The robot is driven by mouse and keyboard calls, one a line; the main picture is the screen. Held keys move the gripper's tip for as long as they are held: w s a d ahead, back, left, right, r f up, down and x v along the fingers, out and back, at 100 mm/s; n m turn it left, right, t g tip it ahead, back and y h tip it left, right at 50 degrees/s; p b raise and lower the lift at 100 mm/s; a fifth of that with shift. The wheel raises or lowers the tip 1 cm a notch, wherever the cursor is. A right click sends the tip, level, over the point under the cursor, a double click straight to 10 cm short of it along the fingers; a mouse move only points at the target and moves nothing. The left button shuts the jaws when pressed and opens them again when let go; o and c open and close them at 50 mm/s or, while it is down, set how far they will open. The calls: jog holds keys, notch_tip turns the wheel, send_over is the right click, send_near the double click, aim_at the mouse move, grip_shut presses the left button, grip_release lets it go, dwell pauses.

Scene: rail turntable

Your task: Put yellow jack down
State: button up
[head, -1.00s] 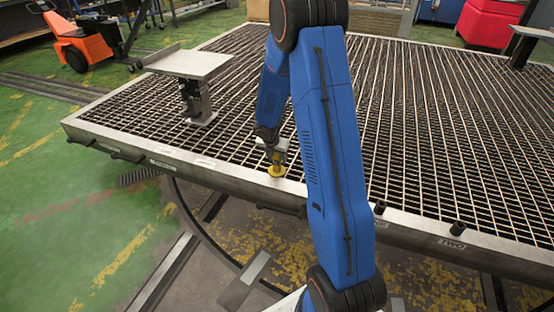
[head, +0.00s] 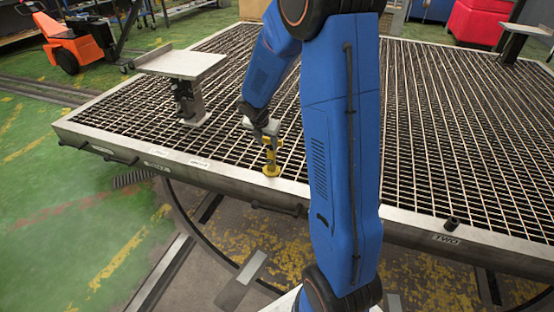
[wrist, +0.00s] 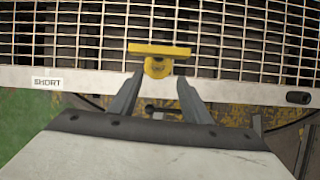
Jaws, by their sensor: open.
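The yellow jack (head: 271,164) stands upright on the near metal rim of the turntable deck (head: 228,172). In the wrist view the jack (wrist: 158,66) shows a flat yellow top bar and a round body, just beyond and between my fingertips. My gripper (wrist: 160,84) is open, with one finger to each side. In the head view my gripper (head: 268,134) is at the upper part of the jack. Whether a finger still touches it I cannot tell.
A metal stand with a flat plate (head: 181,62) is on the grating to the left. A label reading SHORT (wrist: 47,83) is on the rim. Dark pegs (head: 452,223) stick out along the rim. An orange cart (head: 73,42) stands on the green floor behind. The grating is mostly clear.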

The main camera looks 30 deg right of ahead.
jog(key=s+a+r+m+t+y, duration=0.1)
jog(key=s+a+r+m, duration=0.3)
jog(key=s+r+m, duration=0.4)
jog(key=s+a+r+m, duration=0.3)
jog(key=s+r+m, duration=0.2)
jog(key=s+r, duration=0.35)
jog(key=s+a+r+m+y, duration=0.1)
jog(key=s+a+m, duration=0.1)
jog(key=s+m, duration=0.2)
jog(key=s+a+r+m, duration=0.1)
jog(key=s+a+m, duration=0.2)
jog(key=s, duration=0.6)
jog(key=s+a+r+m+t+y, duration=0.1)
jog(key=s+a+m, duration=0.1)
jog(key=s+m, duration=0.2)
jog(key=s, duration=0.2)
jog(key=shift+s+a+m+y, duration=0.3)
jog(key=shift+s+a+m, duration=0.05)
jog(key=shift+s+m, duration=0.05)
jog(key=shift+c, duration=0.6)
